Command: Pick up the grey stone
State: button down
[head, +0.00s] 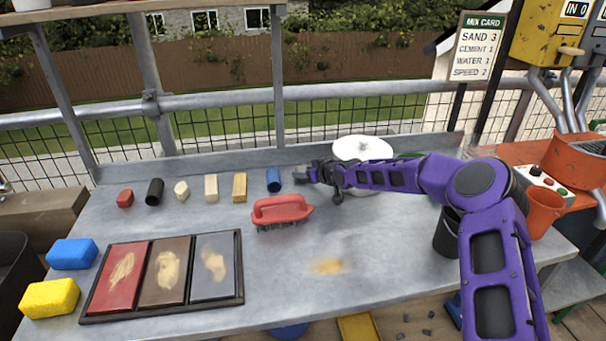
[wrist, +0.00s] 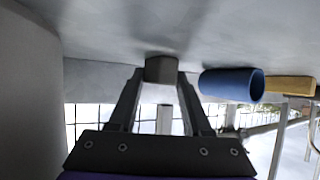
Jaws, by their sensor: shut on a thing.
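The grey stone (wrist: 160,69) is a small dark grey block between my fingertips in the wrist view. My gripper (wrist: 160,82) is shut on it, one finger on each side. The grey surface lies right beside the stone in that view; I cannot tell whether they touch. In the head view my gripper (head: 308,175) is at the back of the grey table, just right of the blue cylinder (head: 273,180). The stone is mostly hidden by the fingers there.
The blue hollow cylinder (wrist: 232,84) is close beside the stone, with a yellow block (head: 239,187) beyond it. A red brush (head: 281,210) lies in front of my gripper. A white round container (head: 362,149) stands behind my arm. A three-panel tray (head: 240,290) lies front left.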

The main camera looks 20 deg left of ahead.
jog(key=shift+r, duration=0.1)
notch_tip(320, 180, up, 10)
jog(key=p, duration=0.1)
dwell(1.3)
